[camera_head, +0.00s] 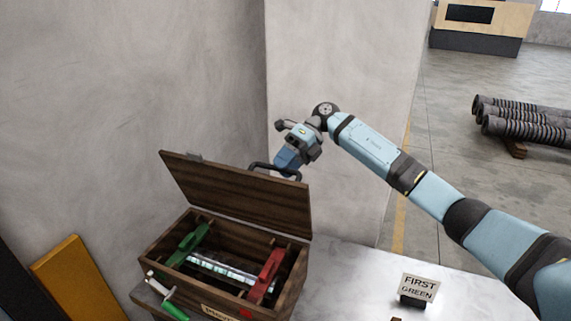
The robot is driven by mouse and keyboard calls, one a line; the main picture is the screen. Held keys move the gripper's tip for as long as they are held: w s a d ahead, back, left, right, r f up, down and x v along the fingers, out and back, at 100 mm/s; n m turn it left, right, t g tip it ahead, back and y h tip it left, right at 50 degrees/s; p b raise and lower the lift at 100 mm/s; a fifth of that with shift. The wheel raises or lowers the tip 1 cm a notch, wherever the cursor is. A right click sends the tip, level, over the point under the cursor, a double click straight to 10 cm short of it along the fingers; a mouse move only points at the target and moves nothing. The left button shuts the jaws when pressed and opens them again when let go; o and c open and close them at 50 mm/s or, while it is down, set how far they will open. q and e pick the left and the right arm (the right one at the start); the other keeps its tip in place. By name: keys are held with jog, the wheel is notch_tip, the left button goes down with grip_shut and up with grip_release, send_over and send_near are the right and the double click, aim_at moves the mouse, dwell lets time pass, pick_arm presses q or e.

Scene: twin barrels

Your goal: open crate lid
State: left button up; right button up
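The brown wooden crate (215,260) stands at the lower left with its top open. Its lid (235,190) is raised and tilted up at the back, with its inner face toward me. A dark handle (262,167) sticks up at the lid's top edge. My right gripper (287,160) is at this handle, overlapping its right part. Its fingertips are small and partly hidden, so I cannot tell whether they are closed around the handle. Inside the crate are a green piece (187,243), a red piece (265,274) and a shiny clear row (222,269). My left gripper is not in view.
A white and green lever-like thing (166,296) is at the crate's left front. A sign reading "FIRST GREEN" (419,287) stands on the pale tabletop (350,275). Grey walls are close behind and left of the crate. A yellow panel (72,280) leans at far left.

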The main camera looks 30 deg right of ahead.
jog(key=b+v, duration=0.3)
jog(key=v, duration=1.1)
jog(key=shift+f, duration=0.1)
